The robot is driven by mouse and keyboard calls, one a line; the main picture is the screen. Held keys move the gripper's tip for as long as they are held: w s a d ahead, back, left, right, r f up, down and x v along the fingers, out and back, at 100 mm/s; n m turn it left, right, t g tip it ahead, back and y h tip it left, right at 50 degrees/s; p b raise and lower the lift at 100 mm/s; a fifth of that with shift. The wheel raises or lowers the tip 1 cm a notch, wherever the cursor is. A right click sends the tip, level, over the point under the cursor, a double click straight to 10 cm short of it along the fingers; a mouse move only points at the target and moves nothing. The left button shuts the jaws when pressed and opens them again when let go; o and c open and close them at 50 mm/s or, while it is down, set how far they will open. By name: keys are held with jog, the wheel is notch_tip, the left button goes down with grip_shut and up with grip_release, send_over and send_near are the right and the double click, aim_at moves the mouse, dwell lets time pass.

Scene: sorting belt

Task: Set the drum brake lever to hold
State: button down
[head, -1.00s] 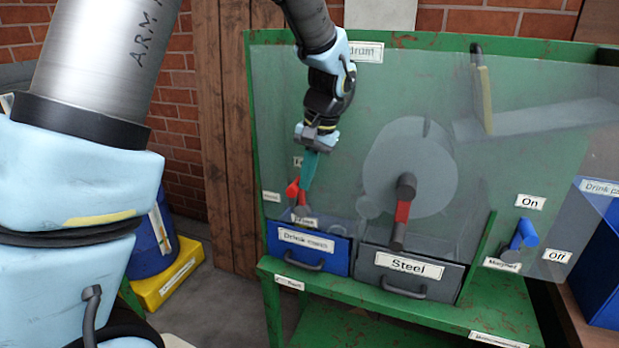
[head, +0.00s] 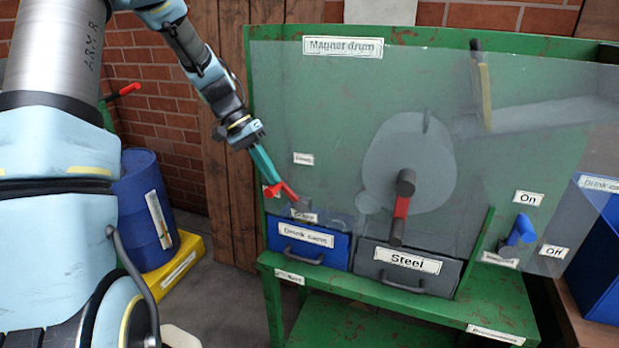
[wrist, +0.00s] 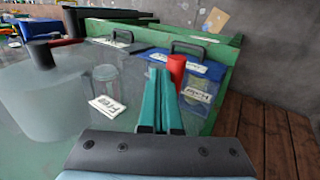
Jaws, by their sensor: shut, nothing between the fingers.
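The drum brake lever (head: 283,191) has a red handle and sits at the lower left of the clear-fronted green machine, above the "Brake" label (head: 304,216). Its handle leans left, over the spot of the left-hand label. In the wrist view the red handle (wrist: 176,68) stands close beside the right finger, near the "Hold" label (wrist: 197,95); the "Free" label (wrist: 107,107) lies to the left. My gripper (head: 274,180) has its teal fingers shut together with nothing between them. The fingertips (wrist: 160,74) are at the lever, seemingly touching it.
A blue drawer (head: 310,247) and a grey "Steel" drawer (head: 385,278) sit below. A blue barrel (head: 140,215) stands at the left.

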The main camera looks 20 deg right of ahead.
jog(key=shift+w+a+f, duration=0.45)
jog(key=shift+a+f, duration=0.05)
jog(key=shift+a+f, duration=0.1)
dwell(0.3)
jog(key=r+p, duration=0.1)
jog(key=d+r, duration=0.1)
jog(key=r, duration=0.1)
jog(key=s+r+p, duration=0.1)
jog(key=shift+d+r+p, duration=0.15)
jog(key=shift+r+p, duration=0.15)
jog(key=a+b+v, duration=0.1)
jog(key=b+v, duration=0.2)
jog(key=v, duration=0.6)
jog(key=shift+w+f, duration=0.2)
jog(key=shift+w, duration=0.2)
jog(key=s+a+f+n+t+y, duration=0.2)
jog(key=s+a+f, duration=0.3)
jog(key=s+a, duration=0.3)
jog(key=s+a+f+n+t+y, duration=0.2)
jog(key=s+a+f+n+t, duration=0.2)
jog(key=s+a, duration=0.4)
jog(key=a+f+n, duration=0.1)
jog(key=a, duration=0.3)
jog(key=shift+f+n, duration=0.2)
jog(key=shift+n, duration=0.1)
